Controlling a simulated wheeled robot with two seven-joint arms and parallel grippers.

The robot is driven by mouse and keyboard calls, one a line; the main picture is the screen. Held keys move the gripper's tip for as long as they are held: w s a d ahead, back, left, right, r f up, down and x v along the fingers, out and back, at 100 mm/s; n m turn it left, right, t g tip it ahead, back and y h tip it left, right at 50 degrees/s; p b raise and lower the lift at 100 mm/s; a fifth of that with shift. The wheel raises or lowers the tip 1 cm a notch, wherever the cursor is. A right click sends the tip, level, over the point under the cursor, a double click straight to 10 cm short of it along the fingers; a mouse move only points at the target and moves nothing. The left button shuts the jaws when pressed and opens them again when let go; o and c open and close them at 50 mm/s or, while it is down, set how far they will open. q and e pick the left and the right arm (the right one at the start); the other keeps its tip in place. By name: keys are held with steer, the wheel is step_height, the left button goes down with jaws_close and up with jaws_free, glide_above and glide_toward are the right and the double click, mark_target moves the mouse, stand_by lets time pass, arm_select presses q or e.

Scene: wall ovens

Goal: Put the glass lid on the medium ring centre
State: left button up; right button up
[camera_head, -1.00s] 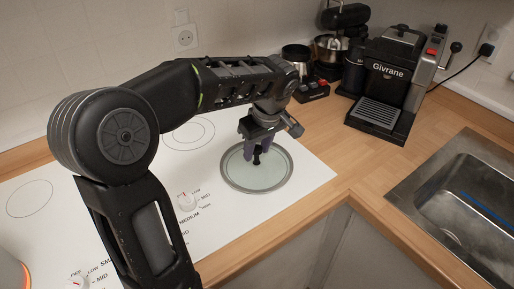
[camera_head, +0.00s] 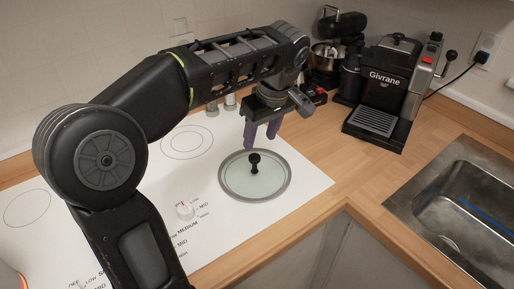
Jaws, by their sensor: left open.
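The glass lid (camera_head: 269,188), a clear disc with a grey rim and a black knob (camera_head: 254,162), lies flat on the right part of the white hob (camera_head: 307,184). Whether a ring is under it I cannot tell. My left gripper (camera_head: 261,139) is open and empty, its fingers pointing down above and slightly behind the knob, apart from it. A bare double ring (camera_head: 187,141) shows left of the lid. The word MEDIUM is printed by a dial (camera_head: 185,210) at the front. My right gripper is not in view.
A Givrane coffee machine (camera_head: 389,85) stands at the back right, with a stand mixer (camera_head: 328,55) beside it. A metal sink (camera_head: 462,200) is at the right. Another ring (camera_head: 27,208) shows at far left. My left arm hides part of the hob. The wooden counter right of the lid is clear.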

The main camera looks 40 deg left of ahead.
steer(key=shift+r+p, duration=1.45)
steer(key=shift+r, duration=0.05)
